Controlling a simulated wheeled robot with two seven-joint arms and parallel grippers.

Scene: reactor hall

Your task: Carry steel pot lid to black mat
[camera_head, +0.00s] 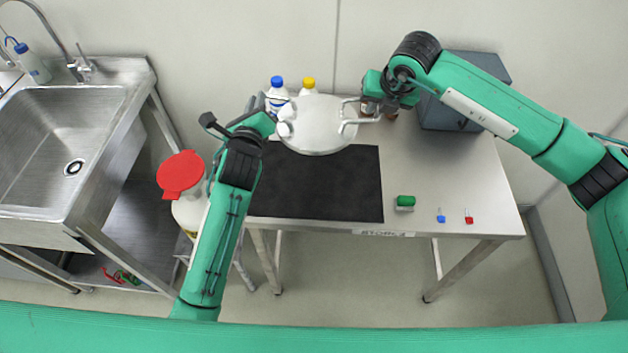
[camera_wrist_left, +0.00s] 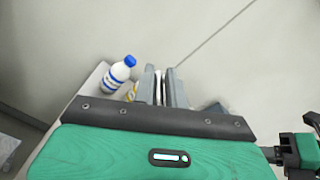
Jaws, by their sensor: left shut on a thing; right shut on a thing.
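The steel pot lid (camera_head: 316,128) is a round grey disc with a looped handle on its left and right sides, in the head view. It is held between my two grippers and overlaps the back edge of the black mat (camera_head: 318,188) in the picture. My left gripper (camera_head: 280,124) is shut on the lid's left handle. My right gripper (camera_head: 372,108) is shut on its right handle. The height of the lid above the mat is hard to tell. In the left wrist view my left gripper's fingers (camera_wrist_left: 166,88) are close together, and the lid is mostly hidden.
A blue-capped bottle (camera_head: 277,92) and a yellow-capped bottle (camera_head: 308,86) stand behind the lid. A grey box (camera_head: 455,105) is at the table's back right. A green-topped item (camera_head: 405,202) and small blue (camera_head: 441,216) and red (camera_head: 468,216) items lie right of the mat.

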